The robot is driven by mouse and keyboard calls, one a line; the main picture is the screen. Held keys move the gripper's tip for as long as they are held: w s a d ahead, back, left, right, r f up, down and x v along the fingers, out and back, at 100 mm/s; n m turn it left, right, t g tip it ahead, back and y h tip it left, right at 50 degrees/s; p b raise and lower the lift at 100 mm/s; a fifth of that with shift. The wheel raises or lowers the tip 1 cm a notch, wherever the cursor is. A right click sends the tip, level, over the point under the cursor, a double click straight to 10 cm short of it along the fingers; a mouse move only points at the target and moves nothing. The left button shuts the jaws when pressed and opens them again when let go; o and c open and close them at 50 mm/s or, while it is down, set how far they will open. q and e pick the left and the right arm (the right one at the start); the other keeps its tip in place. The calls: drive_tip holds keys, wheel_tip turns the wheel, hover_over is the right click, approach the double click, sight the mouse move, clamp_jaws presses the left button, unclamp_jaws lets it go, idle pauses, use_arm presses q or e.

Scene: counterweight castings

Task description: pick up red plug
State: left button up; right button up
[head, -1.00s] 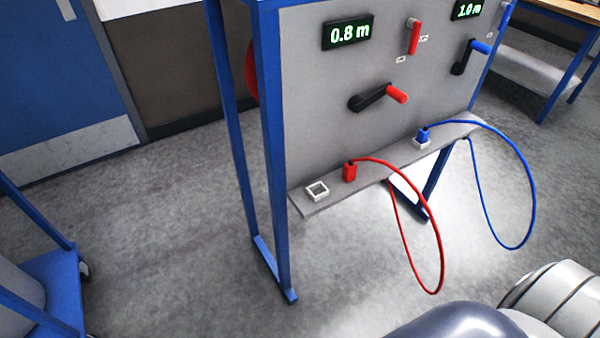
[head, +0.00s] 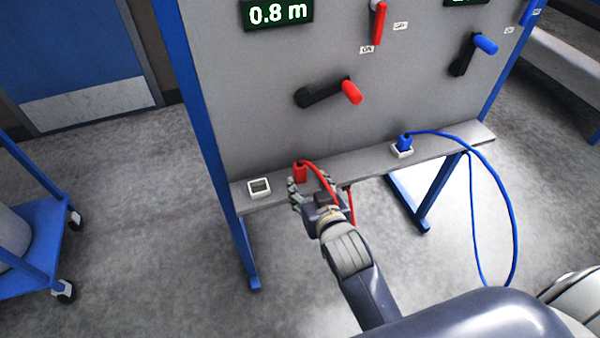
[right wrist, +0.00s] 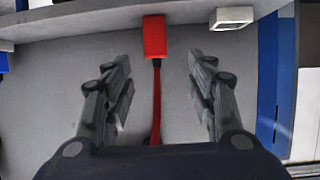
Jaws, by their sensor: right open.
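The red plug (head: 300,172) stands on the narrow grey shelf of the panel, with its red cable coming off the top. In the right wrist view the red plug (right wrist: 154,36) is ahead, roughly midway between the fingers and beyond their tips. My right gripper (head: 298,192) is at the shelf's front edge, close to the plug. In the right wrist view my right gripper (right wrist: 158,65) is open, with the red cable running between its fingers and nothing gripped. My left gripper is not in view.
An empty white socket (head: 259,187) is left of the red plug. A blue plug (head: 405,142) sits in a white socket farther right. A black crank with a red handle (head: 351,92) juts out above. A blue cart (head: 40,225) stands at left. Floor between is clear.

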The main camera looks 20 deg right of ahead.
sight(301, 167)
drive_tip(key=x, duration=0.6)
drive_tip(key=shift+w+d+r, duration=0.15)
drive_tip(key=shift+w+r, duration=0.15)
drive_tip(key=x, duration=0.4)
drive_tip(key=shift+w+d+f, duration=0.1)
drive_tip(key=shift+d+f, duration=0.05)
drive_tip(key=shift+d, duration=0.1)
drive_tip(key=c, duration=1.2)
